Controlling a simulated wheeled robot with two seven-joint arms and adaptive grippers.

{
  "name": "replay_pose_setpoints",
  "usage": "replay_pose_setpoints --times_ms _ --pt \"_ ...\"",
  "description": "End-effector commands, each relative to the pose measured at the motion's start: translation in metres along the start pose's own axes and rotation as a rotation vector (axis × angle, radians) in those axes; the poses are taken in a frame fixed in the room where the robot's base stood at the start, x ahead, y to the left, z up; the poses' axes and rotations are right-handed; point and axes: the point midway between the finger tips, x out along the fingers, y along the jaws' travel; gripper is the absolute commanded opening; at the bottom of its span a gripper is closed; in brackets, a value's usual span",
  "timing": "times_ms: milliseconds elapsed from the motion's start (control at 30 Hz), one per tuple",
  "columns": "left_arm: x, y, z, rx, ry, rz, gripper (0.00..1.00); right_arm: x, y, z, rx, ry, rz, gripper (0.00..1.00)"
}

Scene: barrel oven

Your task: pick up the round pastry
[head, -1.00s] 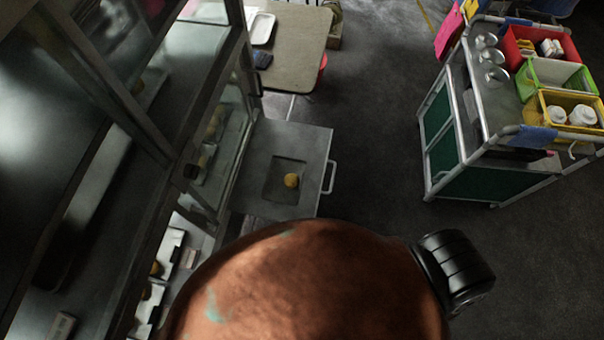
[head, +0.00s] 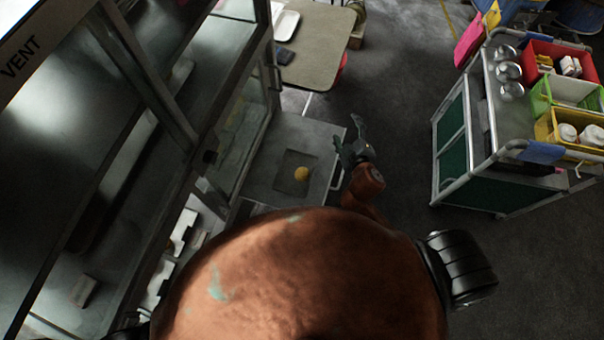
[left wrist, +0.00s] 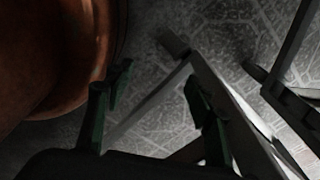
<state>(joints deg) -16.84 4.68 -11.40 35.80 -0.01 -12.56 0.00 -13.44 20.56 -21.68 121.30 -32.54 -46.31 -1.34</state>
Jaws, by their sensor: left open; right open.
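The round pastry (head: 301,174) is small and golden. It sits in the square recess of a grey metal surface (head: 262,182) beside the glass-fronted cabinet in the head view. My right gripper (head: 352,136) is open and empty at the right edge of that surface, near its handle, to the upper right of the pastry and apart from it. My left gripper (left wrist: 155,95) shows only in the left wrist view. Its dark green fingers are spread wide with nothing between them, above the patterned floor.
The glass-fronted cabinet (head: 150,80) fills the left side. A trolley (head: 480,130) with coloured bins stands at the right. A table (head: 322,50) with a white tray (head: 286,24) is at the back. Open dark floor lies between them. Metal bars (left wrist: 235,105) pass close to my left gripper.

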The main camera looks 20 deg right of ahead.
Motion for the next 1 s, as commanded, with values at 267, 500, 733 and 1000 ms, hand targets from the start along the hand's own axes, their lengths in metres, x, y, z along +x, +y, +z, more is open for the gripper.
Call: replay_pose_setpoints --times_ms 267,500,733,1000 --pt "-0.002 0.003 0.011 -0.001 -0.014 0.003 0.50 -0.044 -0.018 -0.239 -0.702 0.718 0.231 0.64" --pt "-0.004 0.003 0.010 -0.001 -0.013 0.004 0.50 -0.092 -0.196 -0.233 -1.694 1.333 0.168 0.64" --pt "-0.004 0.003 0.009 -0.001 -0.012 0.003 0.50 -0.026 -0.224 -0.060 -2.472 1.459 -0.193 0.64" --pt "-0.003 0.003 0.007 -0.001 -0.009 0.003 0.50 0.009 -0.203 0.006 -2.710 1.414 -0.382 0.64"
